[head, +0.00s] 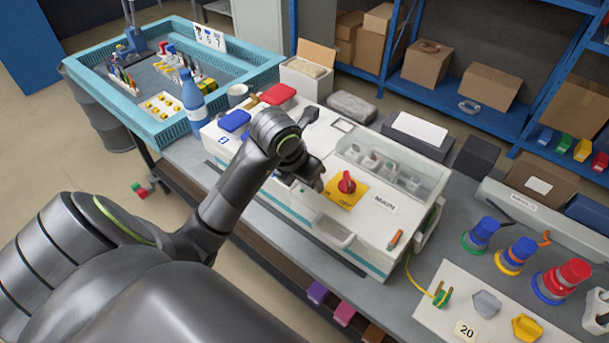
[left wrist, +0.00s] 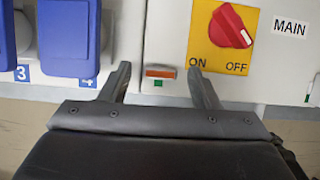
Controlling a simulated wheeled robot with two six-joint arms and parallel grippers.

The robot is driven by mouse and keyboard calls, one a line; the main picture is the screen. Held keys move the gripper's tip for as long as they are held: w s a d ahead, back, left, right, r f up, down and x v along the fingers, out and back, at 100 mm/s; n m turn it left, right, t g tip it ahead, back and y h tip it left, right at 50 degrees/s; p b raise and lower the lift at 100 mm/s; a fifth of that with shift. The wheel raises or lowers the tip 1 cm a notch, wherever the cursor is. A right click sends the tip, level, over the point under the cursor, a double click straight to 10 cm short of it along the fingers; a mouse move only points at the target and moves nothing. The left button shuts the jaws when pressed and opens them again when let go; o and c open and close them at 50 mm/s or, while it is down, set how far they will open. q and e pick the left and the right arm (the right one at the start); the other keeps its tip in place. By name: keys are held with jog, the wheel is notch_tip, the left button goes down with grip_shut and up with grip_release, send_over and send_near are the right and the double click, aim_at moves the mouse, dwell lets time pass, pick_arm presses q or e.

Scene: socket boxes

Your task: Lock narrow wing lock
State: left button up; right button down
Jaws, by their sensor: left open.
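In the left wrist view a small narrow orange-red bar (left wrist: 160,72), which looks like the narrow wing lock, lies crosswise on the white box front (left wrist: 165,35). A small green mark sits below it. My left gripper (left wrist: 159,82) is open, with one fingertip on each side of the bar and gaps to both. In the head view my left gripper (head: 312,180) is over the white box and hides this bar. Another orange piece (head: 396,238) stands near the box's right end. My right gripper is not in view.
A red rotary knob (left wrist: 232,27) on a yellow ON/OFF plate is just right of my fingers. Blue covers (left wrist: 68,38) numbered 3 and 4 are to the left. A clear-lidded compartment (head: 395,160) is behind the knob. Coloured plugs (head: 480,235) stand farther right.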

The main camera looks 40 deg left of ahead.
pick_arm(q)
jog(key=p+v, duration=1.6)
jog(key=v, duration=0.1)
jog(key=shift+r, duration=0.1)
dwell(0.4)
